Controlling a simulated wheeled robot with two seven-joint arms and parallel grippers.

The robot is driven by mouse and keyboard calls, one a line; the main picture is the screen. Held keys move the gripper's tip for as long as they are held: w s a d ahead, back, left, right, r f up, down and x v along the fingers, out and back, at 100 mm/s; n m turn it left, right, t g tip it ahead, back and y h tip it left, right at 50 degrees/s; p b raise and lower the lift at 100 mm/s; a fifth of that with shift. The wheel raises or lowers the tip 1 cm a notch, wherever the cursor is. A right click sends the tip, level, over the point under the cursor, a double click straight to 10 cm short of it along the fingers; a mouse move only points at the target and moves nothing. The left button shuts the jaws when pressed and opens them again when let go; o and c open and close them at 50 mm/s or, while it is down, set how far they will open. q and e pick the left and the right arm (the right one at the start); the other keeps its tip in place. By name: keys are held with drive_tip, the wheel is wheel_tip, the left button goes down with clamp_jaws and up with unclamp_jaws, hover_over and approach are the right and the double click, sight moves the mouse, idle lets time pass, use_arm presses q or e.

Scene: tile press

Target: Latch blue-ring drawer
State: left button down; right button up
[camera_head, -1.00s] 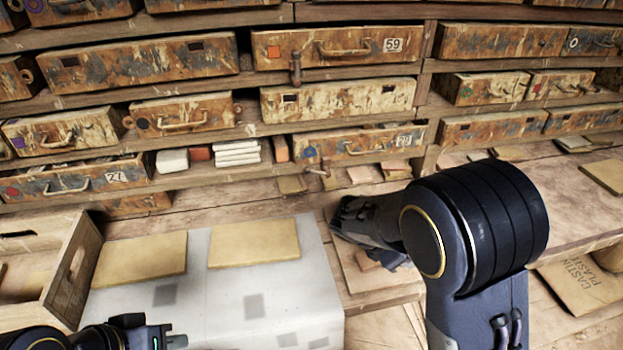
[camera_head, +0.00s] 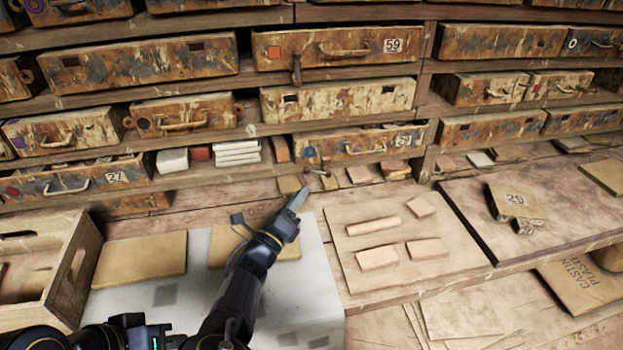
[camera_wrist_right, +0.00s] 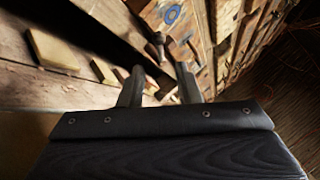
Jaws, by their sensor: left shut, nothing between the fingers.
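The blue-ring drawer (camera_head: 345,145) is a rusty drawer with a handle and label 29, low in the rack. Its blue ring also shows in the right wrist view (camera_wrist_right: 171,15). A rusty latch (camera_head: 325,172) is at the drawer's lower left; it also shows in the right wrist view (camera_wrist_right: 157,45), just beyond the fingers. I cannot tell whether the drawer is fully in. My right gripper (camera_head: 302,192) is just in front of and below the latch, fingers apart and empty (camera_wrist_right: 160,70). My left gripper (camera_head: 178,341) is shut and empty at the bottom left.
A tan board with several pink tiles (camera_head: 350,275) lies right of the grey mat (camera_head: 225,315). A wooden crate (camera_head: 75,265) stands at the left. Loose tiles (camera_head: 360,174) lie close under the blue-ring drawer. Drawer 59 (camera_head: 350,45) is above.

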sight(317, 172)
drive_tip(key=p+x, duration=0.1)
drive_tip(key=x, duration=0.6)
drive_tip(key=shift+s+d, duration=0.1)
clamp_jaws()
